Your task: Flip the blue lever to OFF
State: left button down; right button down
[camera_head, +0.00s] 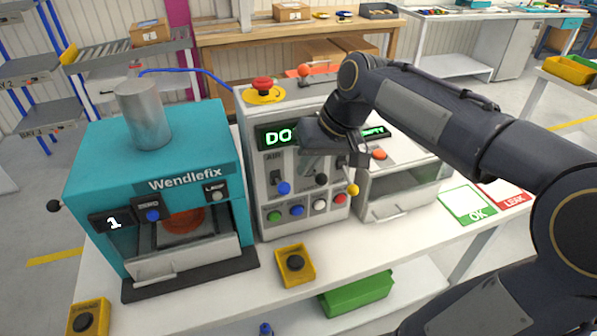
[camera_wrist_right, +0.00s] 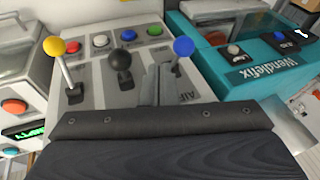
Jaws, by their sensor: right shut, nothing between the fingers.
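The blue lever (camera_head: 284,188) is at the left of the grey control panel (camera_head: 262,215), under the AIR label. Its ball hangs low in the head view. In the right wrist view the blue lever's ball (camera_wrist_right: 183,46) stands just beyond my fingers, which hide part of its stem. My right gripper (camera_head: 308,168) is shut and empty in front of the panel, between the blue lever and the black lever (camera_head: 321,179). It also shows in the right wrist view (camera_wrist_right: 163,82). I cannot tell whether the fingers touch the blue lever. My left gripper is not in view.
A yellow lever (camera_head: 353,190) is farther right, above a row of coloured buttons. A red emergency knob (camera_head: 262,84) tops the panel. The teal Wendlefix press (camera_head: 90,160) stands close on the left. A yellow button box (camera_head: 294,278) lies in front. My arm partly covers the panel's display.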

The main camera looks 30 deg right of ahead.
jog(key=shift+w+a+f, duration=0.1)
jog(key=shift+a+f, duration=0.25)
jog(key=shift+a, duration=0.2)
jog(key=shift+w+a+f, duration=0.1)
jog(key=shift+a+f, duration=0.2)
jog(key=shift+a, duration=0.2)
jog(key=shift+s, duration=0.1)
jog(key=f+t+b, duration=0.1)
jog(key=t+b, duration=0.1)
jog(key=b, duration=0.3)
jog(key=s+f+t+b, duration=0.1)
jog(key=t+b, duration=0.1)
jog(key=b, duration=0.3)
jog(key=s+f+n+t+h+b, duration=0.1)
jog(key=t+b, duration=0.1)
jog(key=b, duration=0.3)
jog(key=shift+s+a+f, duration=0.1)
jog(key=shift+s+a, duration=0.1)
jog(key=shift+a, duration=0.1)
